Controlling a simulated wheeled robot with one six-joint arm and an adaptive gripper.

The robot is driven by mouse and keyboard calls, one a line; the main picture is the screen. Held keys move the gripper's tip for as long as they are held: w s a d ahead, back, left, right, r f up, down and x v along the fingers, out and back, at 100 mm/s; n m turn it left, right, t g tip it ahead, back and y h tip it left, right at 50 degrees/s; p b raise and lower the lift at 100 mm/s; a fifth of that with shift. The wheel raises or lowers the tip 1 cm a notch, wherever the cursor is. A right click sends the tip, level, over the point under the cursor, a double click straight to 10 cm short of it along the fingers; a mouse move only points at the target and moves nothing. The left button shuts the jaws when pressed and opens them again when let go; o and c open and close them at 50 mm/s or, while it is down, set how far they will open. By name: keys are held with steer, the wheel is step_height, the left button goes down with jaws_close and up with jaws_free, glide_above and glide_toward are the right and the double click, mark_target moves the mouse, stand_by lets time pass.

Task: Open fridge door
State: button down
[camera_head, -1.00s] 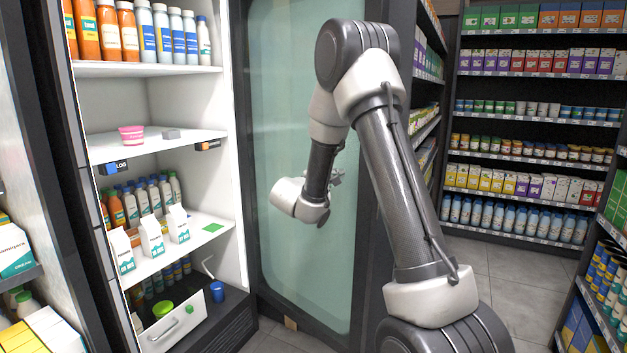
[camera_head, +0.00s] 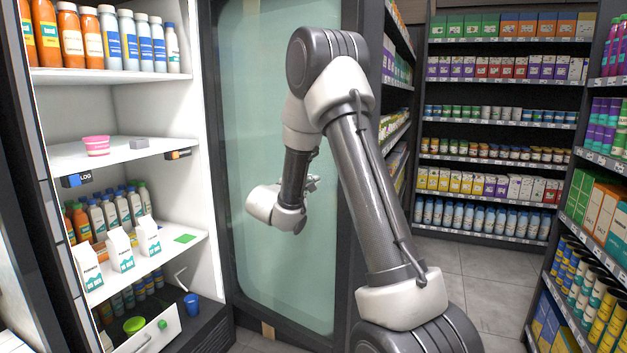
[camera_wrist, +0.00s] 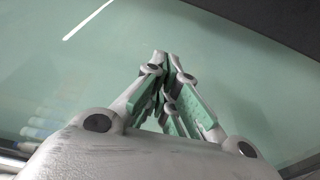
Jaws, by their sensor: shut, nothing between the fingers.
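The fridge door (camera_head: 255,110) is a dark-framed glass panel with a greenish tint, swung wide open to the right of the lit white fridge interior (camera_head: 125,110). My gripper (camera_head: 313,181) is in front of the glass near its right side, partly hidden by my own arm. In the wrist view my gripper (camera_wrist: 168,62) has its fingertips together with nothing between them, against the pale green glass (camera_wrist: 235,75). I cannot tell whether the fingers touch the glass. The door's handle cannot be made out.
The fridge shelves hold bottles, cartons (camera_head: 120,248), a pink bowl (camera_head: 96,146) and a blue cup (camera_head: 191,304). A stocked shelf unit (camera_head: 500,140) stands at the back right, another (camera_head: 590,240) at the far right. Tiled floor (camera_head: 485,290) between them is clear.

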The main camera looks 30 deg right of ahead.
steer(key=v, duration=0.9)
steer(key=shift+s+a, duration=0.1)
steer(key=s+d+f+m+g+y, duration=0.1)
steer(key=s+d+f+g+y, duration=0.2)
steer(key=s+g, duration=0.5)
steer(key=s+d+f+g+y, duration=0.2)
steer(key=s+d+g, duration=0.1)
steer(key=s, duration=0.9)
steer(key=s+a+r+m+t+y, duration=0.2)
steer(key=s+a+r+t+y, duration=0.1)
steer(key=s+a+y, duration=0.2)
steer(key=s+a+r+m+t+y, duration=0.3)
steer(key=s+a+r+y, duration=0.1)
steer(key=s, duration=0.5)
steer(key=shift+s+a+r+y, duration=0.3)
steer(key=shift+a+y, duration=0.4)
steer(key=shift+a, duration=0.6)
